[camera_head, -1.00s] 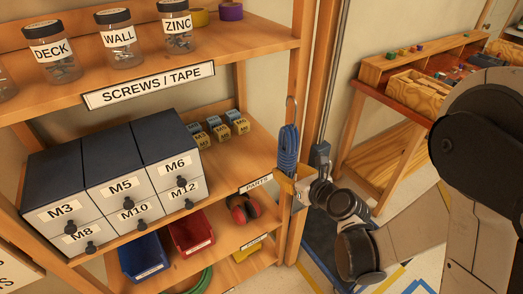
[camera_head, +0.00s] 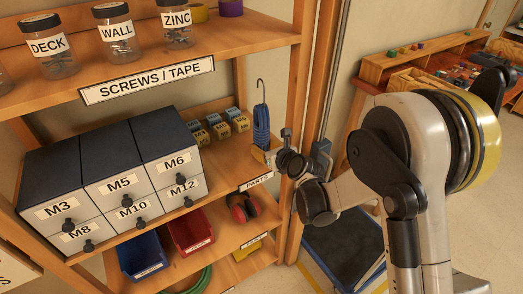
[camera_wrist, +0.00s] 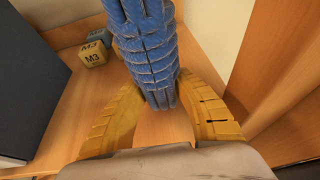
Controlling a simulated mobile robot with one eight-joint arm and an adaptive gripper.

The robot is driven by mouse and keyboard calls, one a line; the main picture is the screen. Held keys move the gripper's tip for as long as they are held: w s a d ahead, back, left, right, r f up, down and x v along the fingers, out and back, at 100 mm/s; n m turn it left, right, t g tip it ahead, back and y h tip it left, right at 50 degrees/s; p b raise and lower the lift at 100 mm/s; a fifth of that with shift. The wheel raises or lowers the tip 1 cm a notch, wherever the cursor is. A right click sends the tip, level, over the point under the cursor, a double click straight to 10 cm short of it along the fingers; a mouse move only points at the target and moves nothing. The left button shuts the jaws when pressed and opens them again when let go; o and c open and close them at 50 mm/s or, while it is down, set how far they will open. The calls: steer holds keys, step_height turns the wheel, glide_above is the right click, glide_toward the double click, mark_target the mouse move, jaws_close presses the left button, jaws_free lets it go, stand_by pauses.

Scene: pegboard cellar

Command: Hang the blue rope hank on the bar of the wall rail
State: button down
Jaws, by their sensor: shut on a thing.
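The blue rope hank (camera_head: 261,125) hangs upright in my gripper (camera_head: 263,154), with a thin metal hook rising from its top. My gripper's yellow fingers close on the lower end of the hank, at the right end of the middle shelf. In the wrist view, the hank (camera_wrist: 148,45) stands between the two fingers (camera_wrist: 160,95), and its top runs out of the picture. I cannot make out the wall rail or its bar in either current view.
A wooden shelf unit (camera_head: 264,52) holds labelled jars above. Grey drawers (camera_head: 112,182) and small M-marked boxes (camera_head: 220,127) stand on the middle shelf. The shelf's right post (camera_head: 301,90) is close to my gripper. Red earmuffs (camera_head: 243,207) and bins (camera_head: 190,231) sit below.

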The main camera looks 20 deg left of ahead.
steer(key=shift+r, duration=0.1)
steer(key=shift+f, duration=0.25)
steer(key=c, duration=1)
jaws_free()
steer(key=shift+c, duration=0.2)
steer(key=shift+r+p, duration=0.15)
steer(key=shift+p, duration=0.15)
